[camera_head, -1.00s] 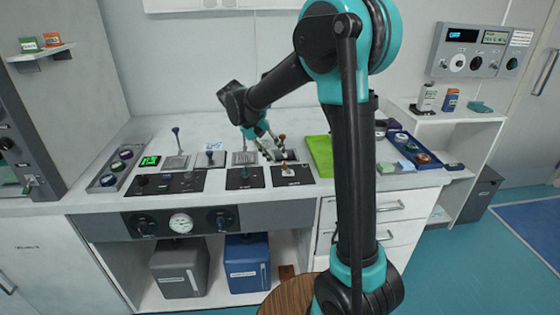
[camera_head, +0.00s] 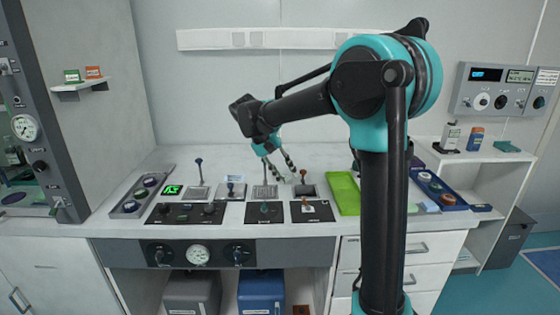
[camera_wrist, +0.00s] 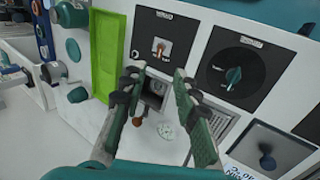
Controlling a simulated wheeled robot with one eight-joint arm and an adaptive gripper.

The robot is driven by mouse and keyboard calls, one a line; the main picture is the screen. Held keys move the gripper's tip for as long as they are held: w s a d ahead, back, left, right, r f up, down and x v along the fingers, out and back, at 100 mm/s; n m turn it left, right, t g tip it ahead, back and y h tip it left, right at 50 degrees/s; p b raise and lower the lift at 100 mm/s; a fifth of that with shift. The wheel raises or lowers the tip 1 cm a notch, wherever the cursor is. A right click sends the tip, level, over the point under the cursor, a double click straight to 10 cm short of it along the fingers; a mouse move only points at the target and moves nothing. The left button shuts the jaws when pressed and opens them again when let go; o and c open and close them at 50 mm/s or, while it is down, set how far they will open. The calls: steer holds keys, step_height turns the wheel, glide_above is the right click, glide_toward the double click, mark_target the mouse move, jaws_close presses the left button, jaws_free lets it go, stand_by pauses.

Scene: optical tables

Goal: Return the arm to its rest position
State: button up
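My arm (camera_head: 382,190) is teal and black and bends over the bench from the right. My gripper (camera_head: 287,173) hangs above the bench panels, pointing down, with its two fingers apart. In the wrist view my gripper (camera_wrist: 156,78) is open, and nothing is held between the fingertips. A brown-knobbed lever (camera_head: 303,178) stands just right of the fingers in the head view. Its brown knob (camera_wrist: 137,121) shows between the fingers in the wrist view, farther off and apparently not touched.
A blue-knobbed lever (camera_head: 199,170) stands to the left. A small shelf (camera_head: 80,86) is on the left wall. A side table (camera_head: 485,153) holds bottles. Free space is above the bench.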

steer(key=s+d+f+y, duration=0.1)
steer(key=s+d+f, duration=0.1)
steer(key=d, duration=0.1)
steer(key=s+d+f+y, duration=0.1)
steer(key=s+d+f, duration=0.2)
steer(key=s+d+f+t+y, duration=0.1)
steer(key=s+d+f, duration=0.2)
steer(key=shift+s+d+f, duration=0.1)
steer(key=shift+s+d, duration=0.1)
steer(key=shift+d, duration=0.05)
steer(key=s+d+f+t+y, duration=0.1)
steer(key=s+d+f, duration=0.1)
steer(key=s+f, duration=0.3)
steer(key=s+d+f+t+y, duration=0.2)
steer(key=s+f, duration=0.3)
steer(key=s, duration=0.3)
steer(key=shift+s+d+f, duration=0.25)
steer(key=shift+d, duration=0.1)
